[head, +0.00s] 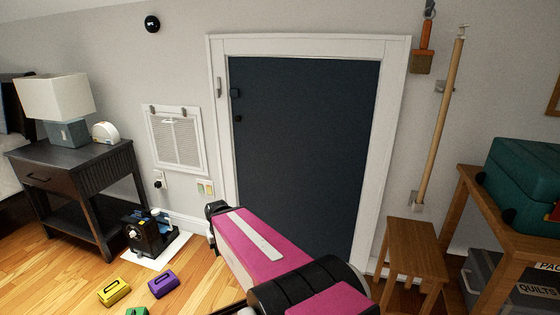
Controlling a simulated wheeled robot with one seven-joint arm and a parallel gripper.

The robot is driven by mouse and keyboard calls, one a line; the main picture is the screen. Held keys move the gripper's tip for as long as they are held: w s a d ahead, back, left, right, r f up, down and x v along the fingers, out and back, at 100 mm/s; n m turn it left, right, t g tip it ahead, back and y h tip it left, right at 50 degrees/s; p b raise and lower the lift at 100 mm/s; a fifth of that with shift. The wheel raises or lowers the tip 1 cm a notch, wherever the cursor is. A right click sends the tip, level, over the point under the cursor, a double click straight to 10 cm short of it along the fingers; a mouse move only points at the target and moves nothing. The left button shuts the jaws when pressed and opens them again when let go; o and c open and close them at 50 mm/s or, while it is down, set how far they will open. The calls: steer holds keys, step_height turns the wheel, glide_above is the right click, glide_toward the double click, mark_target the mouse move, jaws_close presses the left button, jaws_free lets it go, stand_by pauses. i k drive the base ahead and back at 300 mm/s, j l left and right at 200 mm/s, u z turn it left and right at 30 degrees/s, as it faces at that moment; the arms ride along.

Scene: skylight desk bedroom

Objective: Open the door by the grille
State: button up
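The door (305,140) is a dark blue, flat panel in a white frame (395,140) in the middle of the head view. It looks shut in its frame. A small dark square fitting (236,93) and a small dark round one (238,119) sit near its left edge. The white slatted grille (177,142) is on the wall just left of the door. My pink and black arm reaches up from the bottom and covers the door's lower left part. My gripper's fingers do not show.
A dark nightstand (85,160) with a lamp (58,100) stands left. A black device (148,232) and several coloured blocks, including a yellow one (114,291), lie on the floor.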

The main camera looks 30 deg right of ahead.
mark_target(302, 126)
steer(key=z, duration=1.05)
